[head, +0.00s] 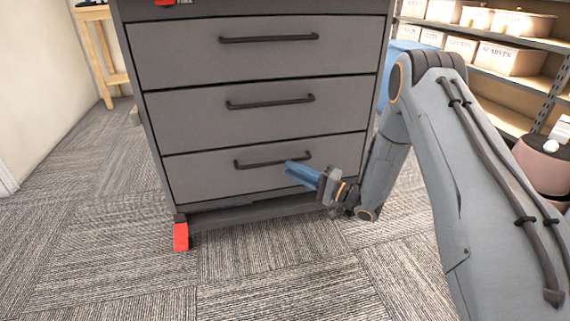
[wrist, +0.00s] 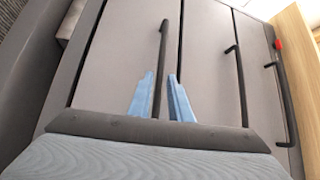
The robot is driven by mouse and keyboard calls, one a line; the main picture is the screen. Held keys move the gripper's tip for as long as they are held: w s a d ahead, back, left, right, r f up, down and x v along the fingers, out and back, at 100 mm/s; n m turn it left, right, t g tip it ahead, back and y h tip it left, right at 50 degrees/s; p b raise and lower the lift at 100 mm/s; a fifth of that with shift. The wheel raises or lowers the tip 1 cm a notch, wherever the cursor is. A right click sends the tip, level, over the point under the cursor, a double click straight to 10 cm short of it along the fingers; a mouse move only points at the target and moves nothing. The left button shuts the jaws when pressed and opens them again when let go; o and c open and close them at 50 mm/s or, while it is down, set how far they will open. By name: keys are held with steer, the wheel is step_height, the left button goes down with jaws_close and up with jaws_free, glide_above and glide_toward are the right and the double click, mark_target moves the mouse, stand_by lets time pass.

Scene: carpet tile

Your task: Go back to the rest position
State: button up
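My gripper (head: 288,167) is in front of the lowest visible drawer (head: 200,178) of a grey cabinet, near the right part of its dark bar handle (head: 250,164). In the wrist view, my two blue fingers (wrist: 161,75) stand apart, with the handle (wrist: 162,50) showing in the gap between them. Bare drawer front shows on both sides of the handle, so the fingers do not look closed on it. I cannot tell how deep the handle sits between the fingers. The drawer looks flush with the cabinet front.
Two more drawers with bar handles, a middle (head: 270,102) and an upper one (head: 268,39), look shut. A red foot piece (head: 181,236) is at the cabinet's lower left. Shelves with boxes (head: 508,57) stand right, a wooden stand (head: 100,55) back left. Carpet in front is clear.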

steer(key=shift+s+d, duration=0.15)
steer(key=shift+d, duration=0.1)
steer(key=shift+a, duration=0.1)
